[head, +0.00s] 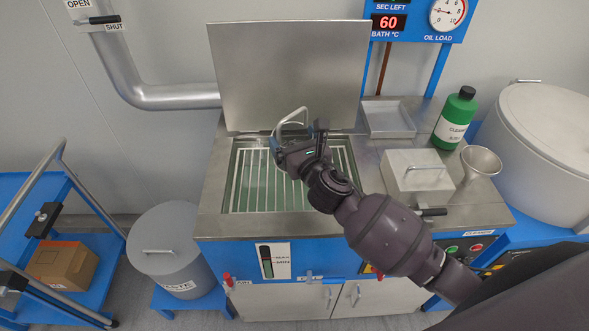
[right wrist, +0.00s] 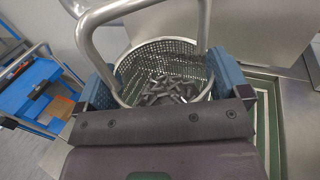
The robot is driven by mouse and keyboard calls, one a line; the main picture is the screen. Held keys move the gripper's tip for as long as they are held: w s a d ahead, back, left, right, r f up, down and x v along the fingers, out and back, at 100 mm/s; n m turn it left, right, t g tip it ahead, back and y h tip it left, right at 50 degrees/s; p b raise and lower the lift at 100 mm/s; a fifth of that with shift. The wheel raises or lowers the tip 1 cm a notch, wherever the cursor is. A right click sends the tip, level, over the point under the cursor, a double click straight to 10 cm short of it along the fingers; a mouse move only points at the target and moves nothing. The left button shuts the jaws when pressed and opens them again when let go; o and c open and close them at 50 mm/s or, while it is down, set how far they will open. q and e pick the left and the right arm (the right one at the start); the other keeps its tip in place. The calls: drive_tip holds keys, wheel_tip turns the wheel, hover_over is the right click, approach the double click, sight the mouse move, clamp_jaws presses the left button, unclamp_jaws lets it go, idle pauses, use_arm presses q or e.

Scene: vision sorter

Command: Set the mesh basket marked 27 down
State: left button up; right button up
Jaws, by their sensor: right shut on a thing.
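The mesh basket (right wrist: 165,62) is a round perforated metal basket with a thick tube handle and several small grey metal parts (right wrist: 167,90) inside. The right wrist view shows it between the blue fingers of my right gripper (right wrist: 163,85), which is shut on it. In the head view my right gripper (head: 295,143) is over the back part of the open tank (head: 250,190). There only the basket's handle (head: 291,115) shows clearly above the gripper; my gripper hides most of its body. The 27 marking is not visible. I cannot tell how far the basket is above the rack. My left gripper is not in view.
The tank's raised lid (head: 290,75) stands behind. A shallow tray (head: 388,120), green bottle (head: 454,120), funnel (head: 480,162) and metal box with a handle (head: 417,175) stand right of the tank. A lidded waste bin (head: 170,245) and blue cart (head: 85,240) are at left.

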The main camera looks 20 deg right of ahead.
wheel_tip(320, 180, down, 5)
drive_tip(key=shift+r+b, duration=0.15)
drive_tip(key=shift+b, duration=0.45)
wheel_tip(320, 180, down, 4)
drive_tip(key=shift+f+b, duration=0.1)
drive_tip(key=shift+b, duration=0.8)
drive_tip(key=shift+f, duration=0.3)
drive_tip(key=o, duration=0.9)
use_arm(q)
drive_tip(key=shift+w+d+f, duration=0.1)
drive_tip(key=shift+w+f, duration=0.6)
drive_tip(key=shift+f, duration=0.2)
use_arm(e)
drive_tip(key=shift+o, duration=0.2)
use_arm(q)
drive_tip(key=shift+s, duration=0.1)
use_arm(e)
drive_tip(key=shift+r, duration=0.15)
